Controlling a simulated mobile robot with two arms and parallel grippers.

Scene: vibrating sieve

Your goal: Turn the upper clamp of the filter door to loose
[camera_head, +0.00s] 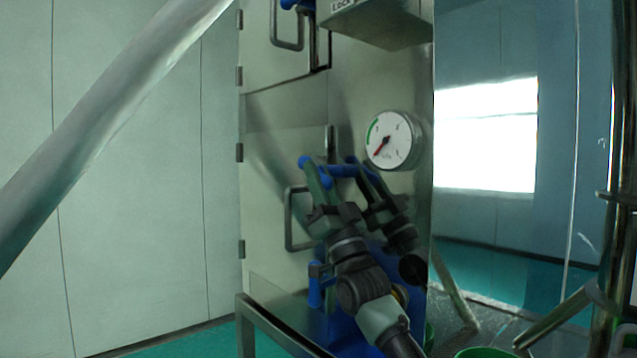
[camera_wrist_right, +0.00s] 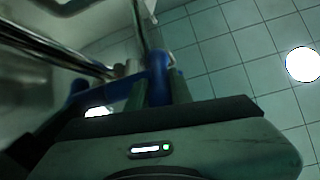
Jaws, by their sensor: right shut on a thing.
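The filter door (camera_head: 268,205) is a metal panel with a loop handle (camera_head: 289,222) on the cabinet front. Its blue upper clamp (camera_head: 342,171) is at the door's right edge, near the handle's top. My right gripper (camera_head: 316,174) reaches up from below and is shut on this clamp. In the right wrist view the blue clamp (camera_wrist_right: 160,72) shows between the dark fingers, beside a metal rod; part of it is hidden. A blue lower clamp (camera_head: 315,287) hangs below, partly behind my right arm. My left gripper is not in view.
A round pressure gauge (camera_head: 391,140) sits right of the clamp, close to my gripper. A metal box (camera_head: 377,22) juts out above. A thick metal tube (camera_head: 100,115) crosses the upper left. The polished panel mirrors my gripper. Green containers (camera_head: 483,352) stand at lower right.

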